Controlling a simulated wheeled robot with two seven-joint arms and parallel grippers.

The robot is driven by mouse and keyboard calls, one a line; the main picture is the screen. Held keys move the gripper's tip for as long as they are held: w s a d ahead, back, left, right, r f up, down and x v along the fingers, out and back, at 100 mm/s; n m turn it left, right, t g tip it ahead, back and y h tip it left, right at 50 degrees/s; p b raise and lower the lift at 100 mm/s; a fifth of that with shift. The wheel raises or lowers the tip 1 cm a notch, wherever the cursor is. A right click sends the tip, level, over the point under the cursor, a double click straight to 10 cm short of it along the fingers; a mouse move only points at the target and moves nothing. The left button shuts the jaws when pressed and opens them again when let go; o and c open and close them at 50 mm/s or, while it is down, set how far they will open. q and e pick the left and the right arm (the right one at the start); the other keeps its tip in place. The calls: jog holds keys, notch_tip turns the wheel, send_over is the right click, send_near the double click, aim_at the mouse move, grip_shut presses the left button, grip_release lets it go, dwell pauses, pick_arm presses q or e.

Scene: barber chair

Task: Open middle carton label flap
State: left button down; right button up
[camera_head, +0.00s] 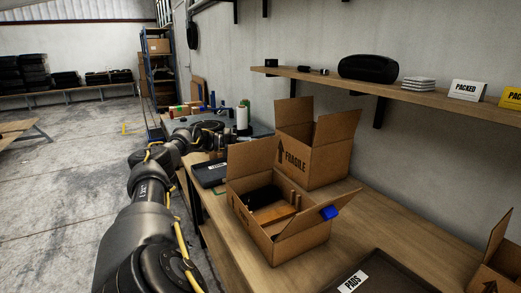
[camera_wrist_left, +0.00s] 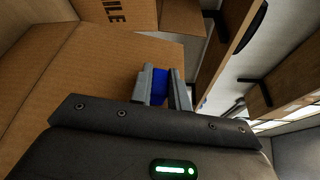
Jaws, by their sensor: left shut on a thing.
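The middle carton (camera_head: 285,238) stands open on the bench, with a dark item and a brown block (camera_head: 275,212) inside. Its left flap (camera_head: 250,157) stands raised; its right flap (camera_head: 309,214) slants outward with a blue tab (camera_head: 329,212) on it. My left gripper (camera_wrist_left: 161,84) is shut on a blue tab (camera_wrist_left: 160,86) at the edge of a carton flap (camera_wrist_left: 110,75) in the left wrist view. In the head view my left arm reaches to the far left side of this carton, where the fingertips are hidden.
A FRAGILE carton (camera_head: 322,165) stands open behind. Another carton (camera_head: 500,262) is at the right edge. A dark PADS tray (camera_head: 385,275) lies in front; a black labelled box (camera_head: 209,174) sits left. A wall shelf (camera_head: 400,88) runs above the bench (camera_head: 385,225).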

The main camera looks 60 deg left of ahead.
jog(key=shift+w+a+r, duration=0.1)
jog(key=shift+r, duration=0.2)
pick_arm(q)
jog(key=c, duration=1.3)
grip_release()
jog(key=shift+a, duration=0.1)
jog(key=b+v, duration=0.3)
jog(key=v, duration=0.7)
jog(key=shift+s+a, duration=0.2)
jog(key=shift+s, duration=0.1)
pick_arm(e)
notch_tip(320, 180, up, 7)
jog(key=w, duration=0.2)
jog(key=shift+w+a+t, duration=0.3)
jog(key=shift+w+a, duration=0.05)
jog(key=shift+a, duration=0.05)
